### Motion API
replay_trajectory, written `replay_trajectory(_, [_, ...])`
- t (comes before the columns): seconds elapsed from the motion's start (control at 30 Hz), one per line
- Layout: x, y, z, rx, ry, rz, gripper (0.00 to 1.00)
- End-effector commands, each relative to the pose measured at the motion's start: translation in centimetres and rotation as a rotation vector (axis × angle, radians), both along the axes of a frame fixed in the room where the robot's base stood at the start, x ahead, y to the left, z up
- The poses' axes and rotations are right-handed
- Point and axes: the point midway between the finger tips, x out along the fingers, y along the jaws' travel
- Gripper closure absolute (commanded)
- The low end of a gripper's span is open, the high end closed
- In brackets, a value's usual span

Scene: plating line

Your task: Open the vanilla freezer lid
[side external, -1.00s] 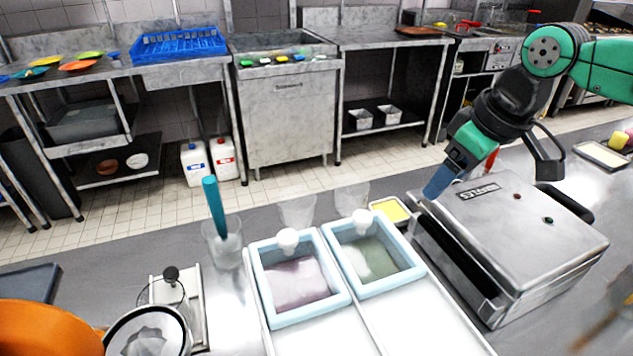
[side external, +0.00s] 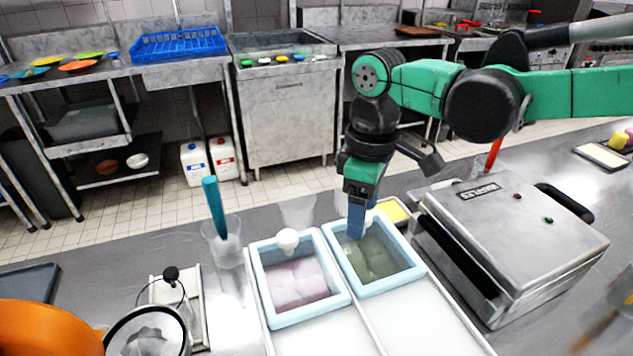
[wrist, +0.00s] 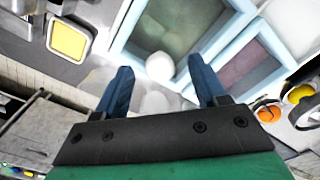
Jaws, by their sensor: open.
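Two light blue framed freezer lids with glassy panes lie side by side, each with a white round knob at its far edge. The left lid (side external: 299,282) shows pinkish contents and the right lid (side external: 376,262) greyish-green contents; both look shut. I cannot tell by a label which is vanilla. My gripper (side external: 356,232) points down at the right lid's knob (side external: 369,217), which is partly hidden behind the fingers. In the wrist view, my gripper (wrist: 160,70) is open, with that knob (wrist: 160,66) between its two blue fingers in the picture; I see no contact.
A waffle iron (side external: 515,235) stands right of the freezers. A yellow-filled tray (side external: 393,210) lies just behind the right lid. A glass with a teal-handled tool (side external: 214,208) stands to the left. The white counter in front of the lids (side external: 430,325) is clear.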

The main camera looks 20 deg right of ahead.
Motion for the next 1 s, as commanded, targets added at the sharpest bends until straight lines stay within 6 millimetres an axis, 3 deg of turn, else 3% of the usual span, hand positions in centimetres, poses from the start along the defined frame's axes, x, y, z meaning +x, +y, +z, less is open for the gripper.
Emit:
replay_trajectory(0.3, [-0.01,-0.02,-0.33,0.001,-0.001,-0.001,0.38])
replay_trajectory(0.5, [-0.01,-0.02,-0.32,0.001,-0.001,-0.001,0.95])
replay_trajectory(0.53, [0.0,-0.03,-0.32,0.001,-0.001,-0.001,1.0])
replay_trajectory(1.0, [0.0,-0.04,-0.3,0.0,-0.001,-0.001,1.0])
